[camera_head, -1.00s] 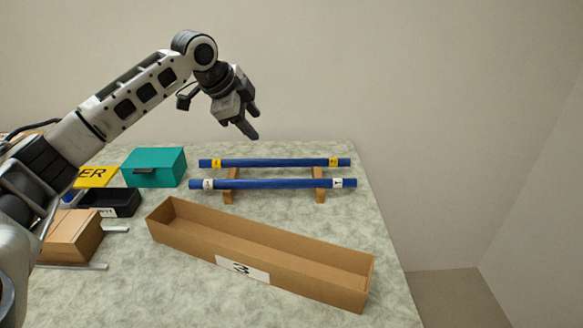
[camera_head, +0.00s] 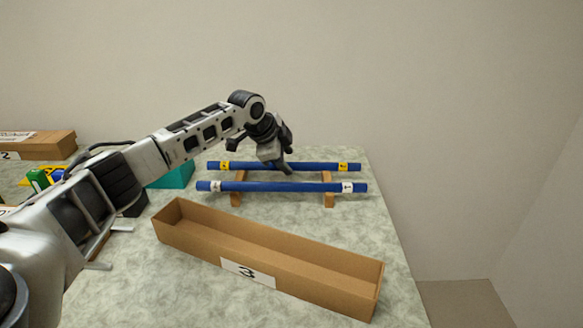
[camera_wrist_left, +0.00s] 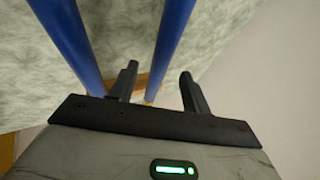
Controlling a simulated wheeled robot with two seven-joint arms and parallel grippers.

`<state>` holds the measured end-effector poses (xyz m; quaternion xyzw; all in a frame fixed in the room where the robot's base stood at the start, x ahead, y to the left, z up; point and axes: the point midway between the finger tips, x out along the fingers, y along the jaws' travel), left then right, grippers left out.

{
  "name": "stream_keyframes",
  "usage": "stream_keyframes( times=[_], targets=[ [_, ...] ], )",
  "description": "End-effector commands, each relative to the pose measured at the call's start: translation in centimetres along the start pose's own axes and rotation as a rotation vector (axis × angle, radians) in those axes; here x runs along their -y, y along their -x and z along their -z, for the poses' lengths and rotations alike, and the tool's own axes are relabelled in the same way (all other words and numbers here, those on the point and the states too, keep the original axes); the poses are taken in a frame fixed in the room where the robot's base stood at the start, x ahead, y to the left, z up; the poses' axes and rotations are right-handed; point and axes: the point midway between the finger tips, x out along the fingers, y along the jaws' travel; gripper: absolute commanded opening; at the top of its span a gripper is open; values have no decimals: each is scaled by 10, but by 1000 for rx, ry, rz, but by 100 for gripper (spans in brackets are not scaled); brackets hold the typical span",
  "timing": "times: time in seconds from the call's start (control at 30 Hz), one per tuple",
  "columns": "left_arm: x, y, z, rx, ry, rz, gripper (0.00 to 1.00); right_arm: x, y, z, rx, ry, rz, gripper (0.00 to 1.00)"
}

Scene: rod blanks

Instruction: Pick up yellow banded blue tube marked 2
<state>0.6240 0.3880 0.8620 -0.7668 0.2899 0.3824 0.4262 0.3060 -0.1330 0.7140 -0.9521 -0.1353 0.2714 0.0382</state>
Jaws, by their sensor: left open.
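The yellow-banded blue tube (camera_head: 312,166) lies level across the back of a wooden rack, with a yellow marked band near each end. In the left wrist view this tube (camera_wrist_left: 173,40) runs between the two fingers in the picture, with a bit of yellow low down. My left gripper (camera_head: 283,168) is open over the middle of that tube and hides part of it. The open fingers (camera_wrist_left: 159,69) also show in the left wrist view; I cannot tell whether they touch the tube. My right gripper is not in view.
A white-banded blue tube (camera_head: 270,187) lies parallel in front on the rack (camera_head: 328,199). An open cardboard box (camera_head: 290,279) marked 3 stands nearer. A teal box (camera_head: 173,177) is partly behind my arm. A box (camera_head: 40,148) marked 2 is at far left.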

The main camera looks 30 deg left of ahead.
Motion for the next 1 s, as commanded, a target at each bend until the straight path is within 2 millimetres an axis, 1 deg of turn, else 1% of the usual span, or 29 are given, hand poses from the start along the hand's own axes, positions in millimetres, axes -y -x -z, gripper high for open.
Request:
stream_keyframes(
  times=[0.03,0.1,0.2,0.43,0.47,0.5,0.57,0.6,1.0],
  targets=[
    [-1,-9,0,0,1,-1,48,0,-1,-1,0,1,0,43],
    [0,-17,0,-1,1,-1,48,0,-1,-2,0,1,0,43],
    [0,-24,0,-1,1,1,48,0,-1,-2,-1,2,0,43],
    [0,-24,0,-1,-1,1,48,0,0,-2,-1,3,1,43],
    [0,-24,0,-1,0,1,39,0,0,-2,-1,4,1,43],
    [0,-24,0,-1,0,1,28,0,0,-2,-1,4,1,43],
    [0,-24,0,-1,0,1,12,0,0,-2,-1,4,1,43],
    [0,-24,0,-1,0,1,0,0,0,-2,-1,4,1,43],
    [2,-21,1,-2,0,2,0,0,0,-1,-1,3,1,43]
  ],
)
